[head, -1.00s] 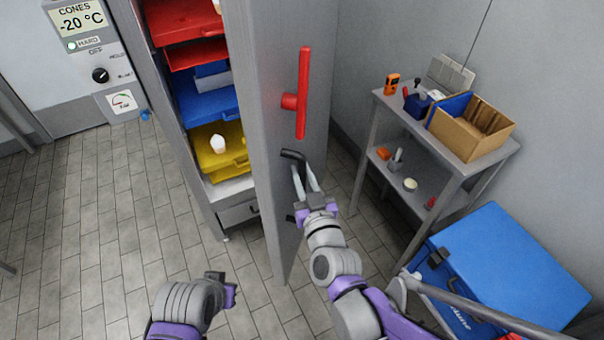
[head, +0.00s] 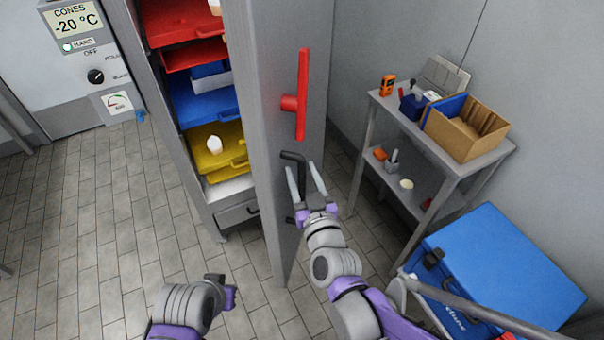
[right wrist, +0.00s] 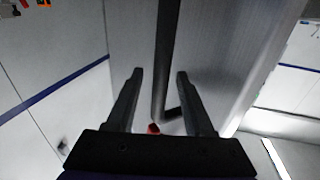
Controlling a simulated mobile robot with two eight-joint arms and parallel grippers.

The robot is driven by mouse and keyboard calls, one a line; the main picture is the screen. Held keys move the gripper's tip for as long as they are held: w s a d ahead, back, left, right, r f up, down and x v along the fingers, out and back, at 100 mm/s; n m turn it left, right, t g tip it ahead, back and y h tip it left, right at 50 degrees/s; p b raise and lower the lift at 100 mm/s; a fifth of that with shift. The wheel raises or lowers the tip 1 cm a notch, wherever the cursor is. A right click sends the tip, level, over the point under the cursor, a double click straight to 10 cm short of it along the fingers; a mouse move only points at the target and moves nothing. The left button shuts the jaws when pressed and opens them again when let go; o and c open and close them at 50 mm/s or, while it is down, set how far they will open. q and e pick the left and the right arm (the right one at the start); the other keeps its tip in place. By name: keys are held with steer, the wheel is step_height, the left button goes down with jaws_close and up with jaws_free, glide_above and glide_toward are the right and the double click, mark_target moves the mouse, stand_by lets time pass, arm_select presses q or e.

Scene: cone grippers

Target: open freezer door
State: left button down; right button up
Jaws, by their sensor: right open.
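The freezer door (head: 268,70) stands swung open to the right of the freezer's shelves, with a long red handle (head: 302,95) on its face. A black handle (head: 303,172) sits lower on the door. My right gripper (head: 302,167) is open with its fingers spread around the lower part of this black handle. In the right wrist view, the dark handle bar (right wrist: 167,60) runs between the two open fingers (right wrist: 160,74). My left gripper (head: 230,292) is low in the head view, away from the door; its jaws are unclear.
Inside the freezer are red, blue and yellow drawers (head: 217,150). A grey side table (head: 440,150) with a cardboard box (head: 465,135) stands right of the door. A blue cooler box (head: 510,260) lies front right. Tiled floor is free at left.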

steer(key=shift+s, duration=0.15)
steer(key=v, duration=1)
steer(key=shift+s, duration=0.3)
steer(key=shift+d, duration=0.15)
